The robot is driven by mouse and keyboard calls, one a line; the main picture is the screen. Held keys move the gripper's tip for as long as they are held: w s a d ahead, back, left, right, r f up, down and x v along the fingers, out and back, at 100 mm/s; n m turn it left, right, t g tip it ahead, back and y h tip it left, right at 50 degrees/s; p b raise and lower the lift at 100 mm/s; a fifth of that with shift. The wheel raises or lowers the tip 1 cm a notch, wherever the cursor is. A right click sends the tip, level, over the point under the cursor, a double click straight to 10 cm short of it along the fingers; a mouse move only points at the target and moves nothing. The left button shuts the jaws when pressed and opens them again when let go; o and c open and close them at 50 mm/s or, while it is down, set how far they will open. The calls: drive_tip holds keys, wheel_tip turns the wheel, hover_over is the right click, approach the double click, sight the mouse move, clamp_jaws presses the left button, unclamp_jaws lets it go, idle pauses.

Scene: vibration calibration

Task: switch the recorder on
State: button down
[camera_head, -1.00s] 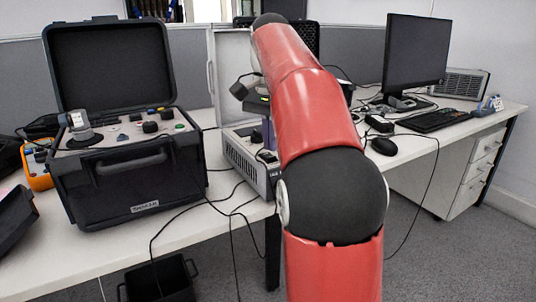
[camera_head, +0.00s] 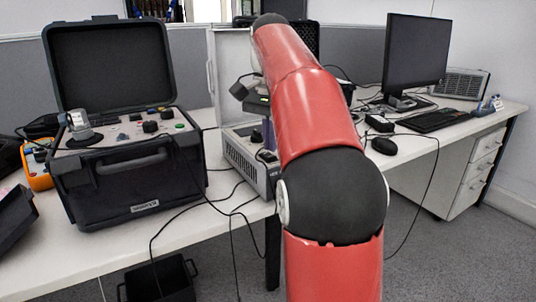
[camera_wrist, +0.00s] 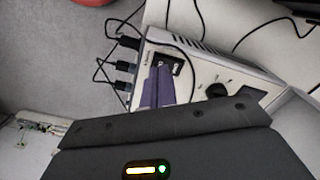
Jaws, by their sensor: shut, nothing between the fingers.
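The recorder (camera_head: 240,160) is a light grey box on the table, right of the black case, with a pale lid standing open behind it. My arm hides its right part in the head view. In the wrist view the recorder (camera_wrist: 195,65) shows a panel with a black switch-like part (camera_wrist: 178,66), a dark knob (camera_wrist: 215,90) and cables plugged in along one side. My gripper (camera_wrist: 160,72), with purple fingers, is shut and empty. Its tips are over the panel, beside the black part; I cannot tell whether they touch. The fingers also show in the head view (camera_head: 268,133).
The black case (camera_head: 125,185) with knobs and an open lid stands left of the recorder. An orange meter (camera_head: 38,168) is at far left. Cables (camera_head: 230,208) hang over the front table edge. A monitor (camera_head: 416,52), keyboard (camera_head: 437,120) and mouse (camera_head: 384,146) are at right.

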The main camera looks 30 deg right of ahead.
sight(270, 156)
drive_tip(key=shift+f+b, duration=0.6)
drive_tip(key=shift+f, duration=0.3)
drive_tip(key=shift+r, duration=0.1)
idle(0.3)
wheel_tip(270, 156, up, 5)
drive_tip(key=p, duration=0.5)
drive_tip(key=shift+p, duration=0.3)
drive_tip(key=shift+r, duration=0.9)
